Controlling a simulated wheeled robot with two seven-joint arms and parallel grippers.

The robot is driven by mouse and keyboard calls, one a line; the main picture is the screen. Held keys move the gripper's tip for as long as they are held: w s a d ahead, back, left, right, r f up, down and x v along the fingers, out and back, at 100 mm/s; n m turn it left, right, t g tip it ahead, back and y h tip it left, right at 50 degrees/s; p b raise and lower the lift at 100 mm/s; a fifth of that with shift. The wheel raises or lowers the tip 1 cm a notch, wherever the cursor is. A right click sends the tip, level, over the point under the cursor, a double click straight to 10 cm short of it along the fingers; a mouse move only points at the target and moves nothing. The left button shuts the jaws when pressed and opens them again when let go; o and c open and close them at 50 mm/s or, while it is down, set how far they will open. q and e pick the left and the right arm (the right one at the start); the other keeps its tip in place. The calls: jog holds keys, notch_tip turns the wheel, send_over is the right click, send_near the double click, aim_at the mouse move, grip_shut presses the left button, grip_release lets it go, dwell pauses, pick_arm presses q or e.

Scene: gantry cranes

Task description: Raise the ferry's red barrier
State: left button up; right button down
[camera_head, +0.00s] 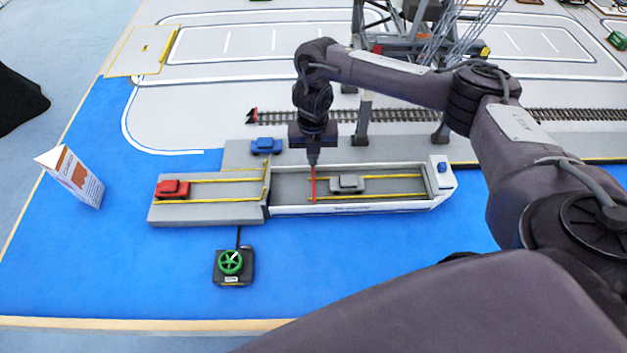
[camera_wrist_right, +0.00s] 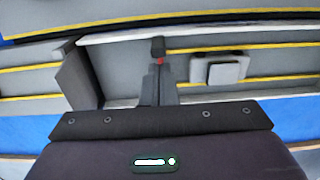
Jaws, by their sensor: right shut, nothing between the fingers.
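The ferry (camera_head: 405,203) is a long grey deck with white sides, lying on the blue water mat. Its red barrier (camera_head: 314,188) is a thin red bar on the deck, left of a grey car (camera_head: 347,183). My right gripper (camera_head: 313,161) points down over the deck, at the bar's far end. It is shut and holds nothing. In the right wrist view the fingertips (camera_wrist_right: 160,85) hide most of the barrier; only a small red bit (camera_wrist_right: 160,61) shows beside a black block (camera_wrist_right: 158,46). Whether they touch is unclear. My left gripper is not in view.
A grey ramp (camera_head: 215,212) with a red car (camera_head: 172,189) adjoins the ferry's left end. A blue car (camera_head: 266,146) stands behind it. A black box with a green wheel (camera_head: 231,262) is in front. A crane leg (camera_head: 362,120) stands near my forearm. A carton (camera_head: 75,178) is left.

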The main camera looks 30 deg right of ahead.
jog(key=shift+w+d+b, duration=0.3)
jog(key=shift+w+b, duration=0.2)
jog(key=shift+w, duration=0.1)
jog(key=shift+w+d, duration=0.2)
jog(key=shift+w, duration=0.2)
jog(key=shift+w+d+f+b, duration=0.4)
jog(key=shift+w+f+b, duration=0.4)
jog(key=shift+b, duration=0.25)
jog(key=shift+w+d+f+b, duration=0.4)
jog(key=shift+w+f+b, duration=0.15)
jog(key=shift+w+b, duration=0.4)
jog(key=shift+s+r, duration=0.15)
jog(key=shift+r, duration=0.1)
notch_tip(320, 180, up, 10)
jog(key=w+d+p, duration=0.1)
jog(key=w+p, duration=0.1)
jog(key=p, duration=0.6)
jog(key=shift+w+p, duration=0.3)
jog(key=shift+w, duration=0.05)
jog(key=shift+d+f, duration=0.1)
